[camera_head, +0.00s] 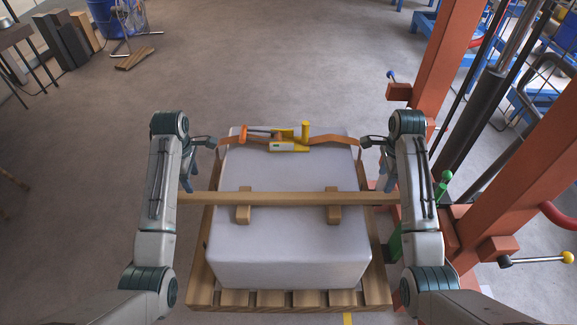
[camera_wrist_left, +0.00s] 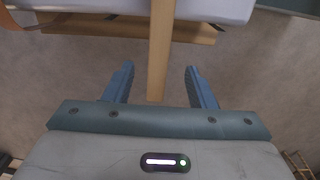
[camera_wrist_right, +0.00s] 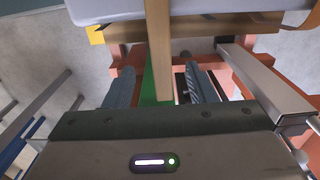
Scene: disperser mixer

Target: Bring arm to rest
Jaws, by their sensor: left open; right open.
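My left gripper (camera_head: 187,180) is open at the left end of a long wooden bar (camera_head: 290,199). In the left wrist view the bar's end (camera_wrist_left: 158,75) lies between the two blue fingers, with a gap on each side. My right gripper (camera_head: 389,180) is open at the bar's right end. In the right wrist view the bar's end (camera_wrist_right: 160,70) also lies between the fingers, apart from both. The bar runs level across the front of a white block-shaped load (camera_head: 285,262), above two small wooden blocks (camera_head: 244,212). Neither gripper holds anything.
The load stands on a wooden pallet (camera_head: 200,297). An orange strap with a yellow-handled tensioning tool (camera_head: 290,146) crosses its far part. A red-orange machine frame (camera_head: 440,90) with a green post (camera_head: 443,185) stands close to my right arm.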

